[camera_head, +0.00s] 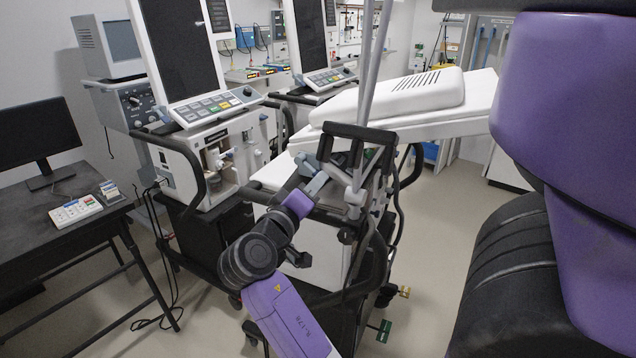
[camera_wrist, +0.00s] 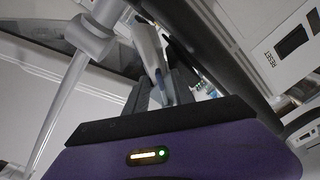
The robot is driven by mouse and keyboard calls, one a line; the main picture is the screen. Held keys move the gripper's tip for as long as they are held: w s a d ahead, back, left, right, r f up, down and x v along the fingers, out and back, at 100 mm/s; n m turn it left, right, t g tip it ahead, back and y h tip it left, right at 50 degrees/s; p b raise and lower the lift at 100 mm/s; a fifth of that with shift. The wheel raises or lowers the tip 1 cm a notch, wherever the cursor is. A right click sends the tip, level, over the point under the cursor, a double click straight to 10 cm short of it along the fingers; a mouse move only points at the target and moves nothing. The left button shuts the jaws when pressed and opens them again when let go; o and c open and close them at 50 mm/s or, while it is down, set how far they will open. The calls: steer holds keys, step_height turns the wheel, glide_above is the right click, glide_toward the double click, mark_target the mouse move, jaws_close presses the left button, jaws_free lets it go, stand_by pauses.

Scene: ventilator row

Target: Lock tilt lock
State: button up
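My gripper (camera_head: 308,178) is beside the pole of the near cart, just below the black handle frame (camera_head: 350,132). In the wrist view my gripper (camera_wrist: 160,88) shows two dark fingers close together. A pale grey-blue lever-like piece (camera_wrist: 150,48) shows at and between the fingertips. It may be the tilt lock, but no label shows on it. A similar grey-blue piece (camera_head: 318,184) shows by my gripper in the head view. I cannot tell whether the fingers press on it.
A light grey pole (camera_head: 372,75) rises from the cart, with a white slanted panel (camera_head: 425,92) behind. Ventilators with dark screens (camera_head: 178,45) stand at the left and back. A desk (camera_head: 75,235) with a monitor is at far left. Clear floor (camera_head: 435,215) lies right of the cart.

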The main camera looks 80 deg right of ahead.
steer(key=shift+v, duration=2.7)
steer(key=w+a+n+t, duration=0.3)
steer(key=w+n+t, duration=0.4)
steer(key=w+t, duration=0.55)
steer(key=w+a+f+n+t+y+p, duration=0.1)
steer(key=w+a+f+n+t+y, duration=0.2)
steer(key=a, duration=0.5)
steer(key=a+f+n+t+y, duration=0.2)
steer(key=a+f+t+y, duration=0.25)
steer(key=a, duration=0.25)
steer(key=s+a+t+y+p, duration=0.25)
steer(key=s+a+y, duration=0.45)
steer(key=a, duration=0.5)
steer(key=s+a+f+g+y, duration=0.1)
steer(key=s+a, duration=0.2)
steer(key=s, duration=0.5)
steer(key=s+a+f+m+g+y+p, duration=0.1)
steer(key=s+a, duration=0.3)
steer(key=s, duration=0.4)
steer(key=shift+f+m+g+y, duration=0.3)
steer(key=shift+f+g+y, duration=0.05)
steer(key=shift+y, duration=0.1)
